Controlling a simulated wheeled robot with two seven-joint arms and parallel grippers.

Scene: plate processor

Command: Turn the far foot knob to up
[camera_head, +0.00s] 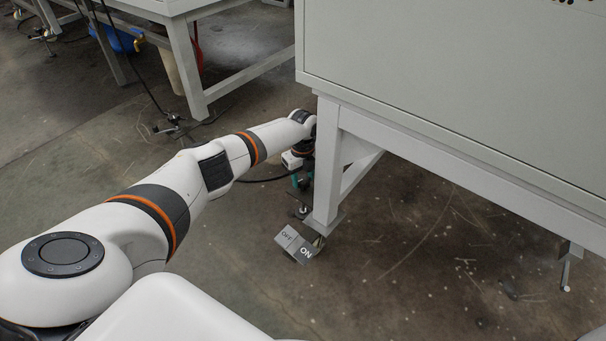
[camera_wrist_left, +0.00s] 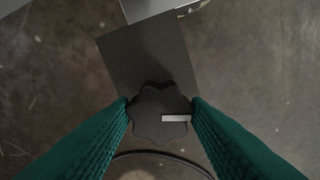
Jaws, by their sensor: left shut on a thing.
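The foot knob (camera_wrist_left: 152,104) is dark and lobed, with a pale bar mark on its right side that lies roughly level in the left wrist view. It sits against a dark grey plate (camera_wrist_left: 140,55). My left gripper (camera_wrist_left: 160,104) has its teal ribbed fingers shut on the knob, one on each side. In the head view my left arm reaches to the machine's corner leg, and the gripper (camera_head: 302,182) shows only in part, low beside that leg. The knob itself cannot be made out in the head view. My right gripper is not in view.
The machine's white cabinet (camera_head: 440,85) overhangs its leg (camera_head: 326,165). Another white bench frame (camera_head: 187,70) stands behind at left. A dark cable (camera_wrist_left: 165,153) curves below the knob. Open concrete floor lies in front.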

